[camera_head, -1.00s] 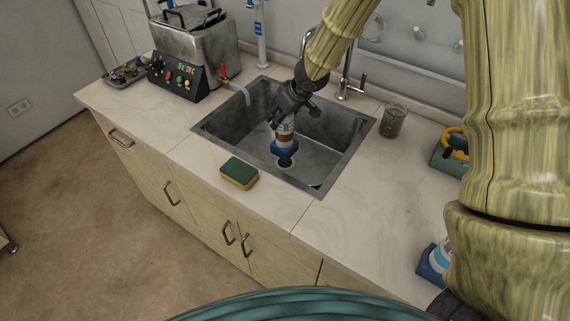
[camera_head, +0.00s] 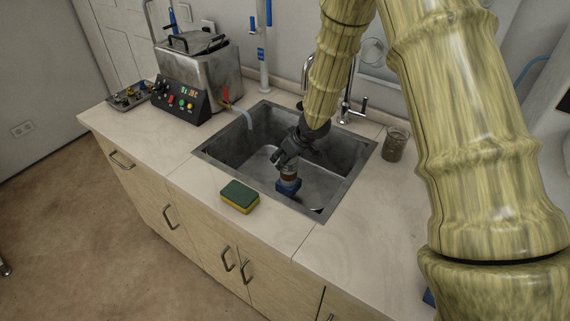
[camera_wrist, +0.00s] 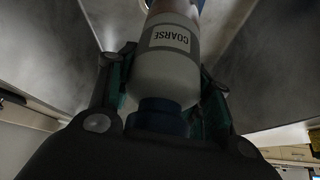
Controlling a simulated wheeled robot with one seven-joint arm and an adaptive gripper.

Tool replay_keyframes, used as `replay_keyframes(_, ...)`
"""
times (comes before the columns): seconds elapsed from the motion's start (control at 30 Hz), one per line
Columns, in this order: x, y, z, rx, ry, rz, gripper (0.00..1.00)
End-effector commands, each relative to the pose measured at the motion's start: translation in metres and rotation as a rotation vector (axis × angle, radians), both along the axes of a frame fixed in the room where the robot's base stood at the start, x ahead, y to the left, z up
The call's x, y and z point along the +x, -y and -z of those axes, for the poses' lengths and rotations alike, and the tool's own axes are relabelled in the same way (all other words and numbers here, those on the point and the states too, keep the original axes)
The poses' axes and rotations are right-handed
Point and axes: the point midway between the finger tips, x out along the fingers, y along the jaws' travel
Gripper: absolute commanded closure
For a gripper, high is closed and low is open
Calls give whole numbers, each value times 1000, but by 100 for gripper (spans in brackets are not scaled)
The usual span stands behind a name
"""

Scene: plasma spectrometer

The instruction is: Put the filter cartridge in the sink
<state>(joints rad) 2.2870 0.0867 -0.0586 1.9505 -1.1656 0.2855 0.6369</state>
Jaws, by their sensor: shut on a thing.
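The filter cartridge (camera_head: 289,183) is a white cylinder with a blue cap at its lower end and a brownish band. It hangs inside the metal sink (camera_head: 219,152), low in the basin; I cannot tell whether it touches the bottom. My gripper (camera_head: 287,163) is shut on its upper part, reaching down into the basin. In the wrist view the cartridge (camera_wrist: 168,75) lies between my two fingers (camera_wrist: 165,92), with a "COARSE" label facing the camera and a blue end nearest the palm.
A green and yellow sponge (camera_head: 240,197) lies on the counter in front of the sink. A faucet (camera_head: 346,98) stands behind the basin and a beaker (camera_head: 395,144) to its right. A steel bath unit (camera_head: 198,72) with a control panel stands at the left.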

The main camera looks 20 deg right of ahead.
Motion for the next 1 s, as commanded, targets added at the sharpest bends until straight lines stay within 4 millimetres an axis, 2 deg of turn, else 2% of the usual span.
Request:
replay_keyframes(0.2,0,-1,26,-2,-1,-2,100)
replay_keyframes(0.63,0,-1,32,1,1,-1,100)
replay_keyframes(0.67,0,-1,33,0,0,-1,49)
replay_keyframes(0.7,0,-1,32,0,0,-1,41)
replay_keyframes(0.77,0,-1,32,0,0,-1,30)
replay_keyframes(0.8,0,-1,32,0,0,-1,29)
replay_keyframes(1.0,0,-1,32,0,0,-1,29)
